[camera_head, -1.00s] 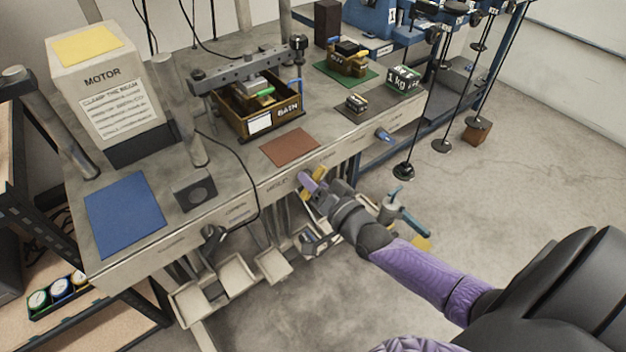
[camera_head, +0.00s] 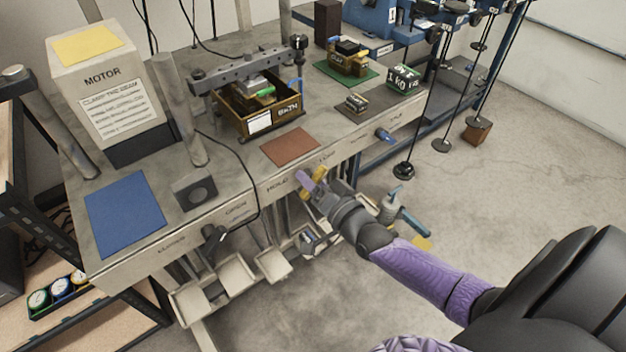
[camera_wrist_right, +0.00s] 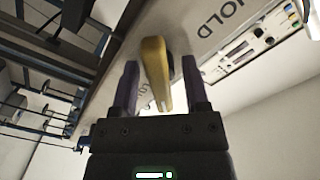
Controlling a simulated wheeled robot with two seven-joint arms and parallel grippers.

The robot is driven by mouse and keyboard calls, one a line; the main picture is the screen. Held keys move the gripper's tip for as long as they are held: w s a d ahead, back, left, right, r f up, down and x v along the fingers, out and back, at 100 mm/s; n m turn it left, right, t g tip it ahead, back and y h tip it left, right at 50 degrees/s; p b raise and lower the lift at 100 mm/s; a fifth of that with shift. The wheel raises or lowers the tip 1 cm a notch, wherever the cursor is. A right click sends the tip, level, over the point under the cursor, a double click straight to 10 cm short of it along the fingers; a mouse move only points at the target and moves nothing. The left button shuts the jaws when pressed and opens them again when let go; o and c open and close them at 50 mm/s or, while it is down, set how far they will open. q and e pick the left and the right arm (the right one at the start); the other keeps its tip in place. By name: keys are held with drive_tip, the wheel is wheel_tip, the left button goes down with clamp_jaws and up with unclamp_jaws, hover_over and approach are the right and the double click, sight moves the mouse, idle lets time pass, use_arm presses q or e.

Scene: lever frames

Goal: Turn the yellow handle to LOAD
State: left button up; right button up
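The yellow handle (camera_head: 320,173) is on the front edge of the bench, beside the HOLD lettering and partly hidden by my right gripper (camera_head: 314,182). In the right wrist view, the yellow handle (camera_wrist_right: 156,70) stands between the two dark purple fingers of my right gripper (camera_wrist_right: 160,68). The fingers are apart, one on each side of the handle, with a visible gap to each. The handle's pivot is a dark round part on the panel. My left gripper is not in view.
The bench top holds a brown tray (camera_head: 229,118), a brown mat (camera_head: 290,147) and a blue mat (camera_head: 125,214). A blue knob (camera_head: 384,135) is farther right on the front edge. Pale trays (camera_head: 238,277) hang below.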

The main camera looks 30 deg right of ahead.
drive_tip(key=s+p, duration=0.2)
drive_tip(key=s, duration=0.8)
drive_tip(key=shift+d, duration=0.4)
drive_tip(key=s+f+n+g+h, duration=0.1)
drive_tip(key=s+f+n+g, duration=0.3)
drive_tip(key=f, duration=0.9)
drive_tip(key=s+a+f+n+g, duration=0.3)
drive_tip(key=s+f+g, duration=0.3)
drive_tip(key=s, duration=0.6)
drive_tip(key=s+a+f+n+g, duration=0.4)
drive_tip(key=s+f+g, duration=0.3)
drive_tip(key=s+f, duration=0.3)
drive_tip(key=s, duration=0.3)
drive_tip(key=shift+a+g+h, duration=0.2)
drive_tip(key=shift+g+h, duration=0.1)
drive_tip(key=shift+h, duration=0.1)
